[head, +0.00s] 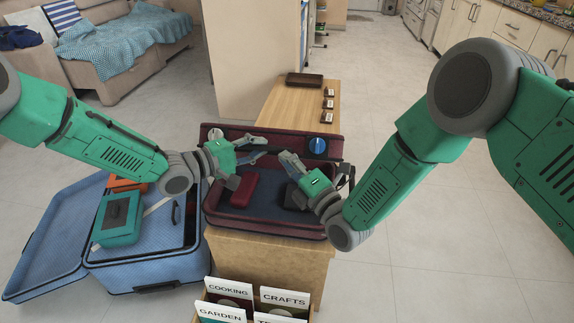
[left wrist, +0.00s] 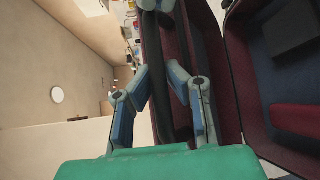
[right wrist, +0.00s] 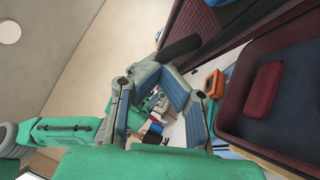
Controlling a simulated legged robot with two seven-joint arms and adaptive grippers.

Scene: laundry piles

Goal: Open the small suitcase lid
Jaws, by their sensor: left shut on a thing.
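The small maroon suitcase (head: 322,228) sits on a wooden bench. Its lid (head: 333,149) stands raised at the back, leaving the dark blue interior open to view. A red pouch (head: 243,190) and a black item (head: 291,197) lie inside. My right gripper (head: 284,160) is above the interior near the lid. In the right wrist view its fingers (right wrist: 160,100) are apart with nothing between them.
An open light-blue suitcase (head: 150,262) with a teal case (head: 117,218) is on the floor at left. Labelled dividers (head: 284,299) stand in front of the bench. A dark tray (head: 304,80) lies at its far end. The floor at right is clear.

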